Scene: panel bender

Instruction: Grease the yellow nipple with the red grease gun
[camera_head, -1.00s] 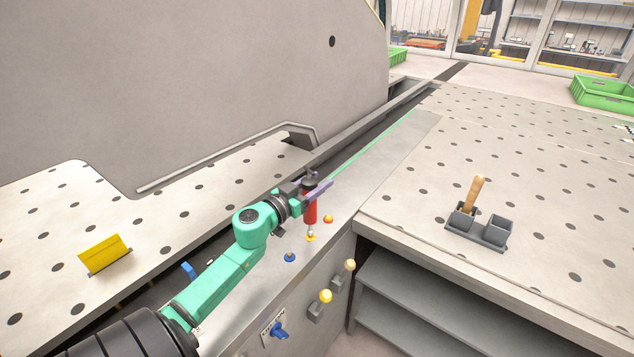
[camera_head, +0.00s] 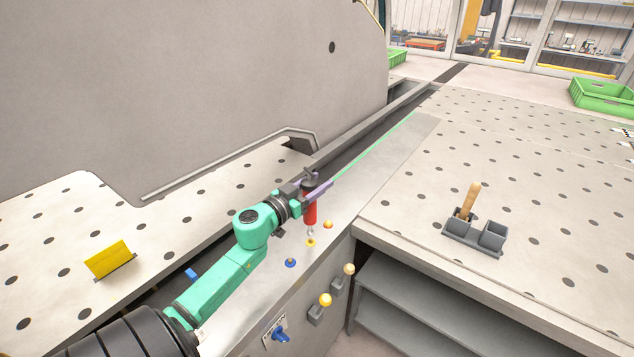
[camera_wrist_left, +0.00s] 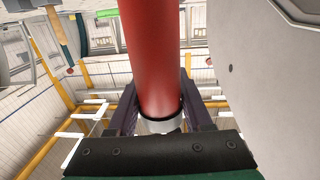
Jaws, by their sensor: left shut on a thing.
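The red grease gun (camera_head: 310,208) is upright in my left gripper (camera_head: 318,188), which is shut on its upper part. Its silver nozzle points down, just above the yellow nipple (camera_head: 311,242) on the grey metal strip. A small gap seems to show between nozzle and nipple, but I cannot tell for sure. In the left wrist view the red barrel (camera_wrist_left: 152,55) runs between the fingers of the left gripper (camera_wrist_left: 160,115). My right gripper is not in view.
An orange nipple (camera_head: 328,225) and a blue nipple (camera_head: 290,262) sit close by on the strip. Yellow-knobbed levers (camera_head: 325,300) stick out of the front below. A grey holder (camera_head: 470,242) with a wooden-handled tool stands on the right table. A tall grey panel (camera_head: 200,90) rises behind.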

